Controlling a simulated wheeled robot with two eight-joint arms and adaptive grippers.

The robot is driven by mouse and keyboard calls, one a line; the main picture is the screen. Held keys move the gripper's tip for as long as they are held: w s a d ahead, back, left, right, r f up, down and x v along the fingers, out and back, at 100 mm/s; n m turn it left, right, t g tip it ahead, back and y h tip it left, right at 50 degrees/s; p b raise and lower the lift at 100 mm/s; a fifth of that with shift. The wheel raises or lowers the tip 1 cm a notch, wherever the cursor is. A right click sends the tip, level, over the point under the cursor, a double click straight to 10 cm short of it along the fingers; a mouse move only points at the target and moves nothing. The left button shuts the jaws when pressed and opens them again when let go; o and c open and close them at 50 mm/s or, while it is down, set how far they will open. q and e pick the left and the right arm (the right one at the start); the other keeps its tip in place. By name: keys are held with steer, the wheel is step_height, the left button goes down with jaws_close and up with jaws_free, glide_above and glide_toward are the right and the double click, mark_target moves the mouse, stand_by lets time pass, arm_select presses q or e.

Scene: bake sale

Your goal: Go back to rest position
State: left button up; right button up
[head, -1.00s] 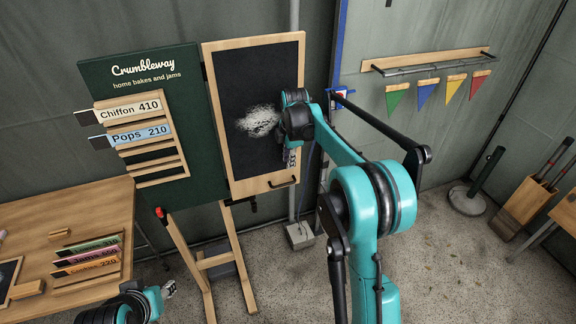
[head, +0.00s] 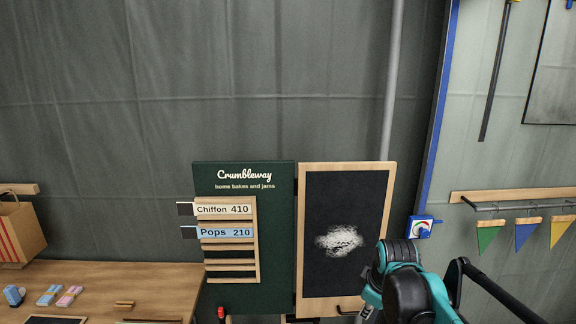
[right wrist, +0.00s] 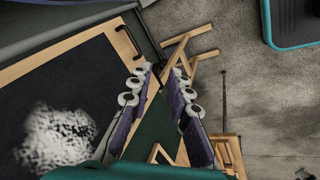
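My right gripper (right wrist: 162,73) shows in the right wrist view with its two purple-padded fingers apart and nothing between them. In the head view my right arm is at the lower right, in front of the chalkboard's (head: 345,203) lower right corner; its fingertips are not clear there. The chalkboard has a white chalk smudge (head: 339,240) in its middle. My left gripper is in neither current view.
The green Crumbleway sign (head: 277,215) holds Chiffon 410 (head: 222,209) and Pops 210 (head: 225,232) strips. A wooden table (head: 110,277) stands at the left with a striped bag (head: 18,235) and small blocks. Pennants (head: 525,235) hang at the right.

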steer(key=s+a+f+m+t, duration=0.1)
steer(key=s+f+m, duration=0.2)
steer(key=s, duration=0.6)
steer(key=s+a+f+m+t, duration=0.1)
steer(key=s+f+m+t, duration=0.1)
steer(key=s+m, duration=0.5)
steer(key=s+f, duration=0.1)
steer(key=s, duration=0.2)
steer(key=shift+s+a+m, duration=0.2)
steer(key=shift+a+m, duration=0.1)
